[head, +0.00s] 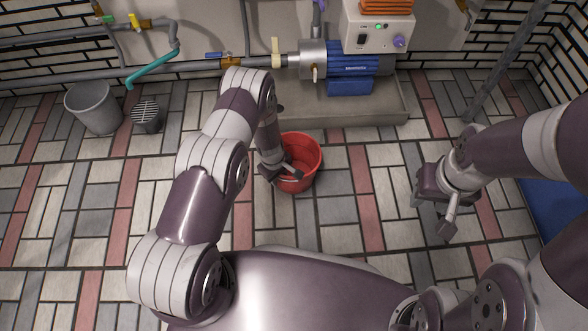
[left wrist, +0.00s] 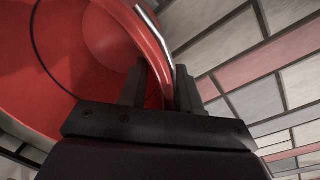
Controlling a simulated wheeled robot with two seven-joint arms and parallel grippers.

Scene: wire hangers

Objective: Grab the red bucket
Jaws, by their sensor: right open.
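The red bucket (head: 305,179) stands on the tiled floor in front of the pump's plinth. My left gripper (head: 284,174) reaches down to it and covers part of its opening. In the left wrist view, the bucket (left wrist: 60,70) fills the upper left, and a silver wire handle runs by its rim. My right gripper (head: 435,211) is open and empty over the floor at the right, apart from the bucket.
A grey bucket (head: 96,110) and a small grated drain piece (head: 146,116) stand at the left. A blue pump (head: 350,72) on a raised concrete plinth (head: 385,110) is behind the red bucket. Pipes run along the back wall.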

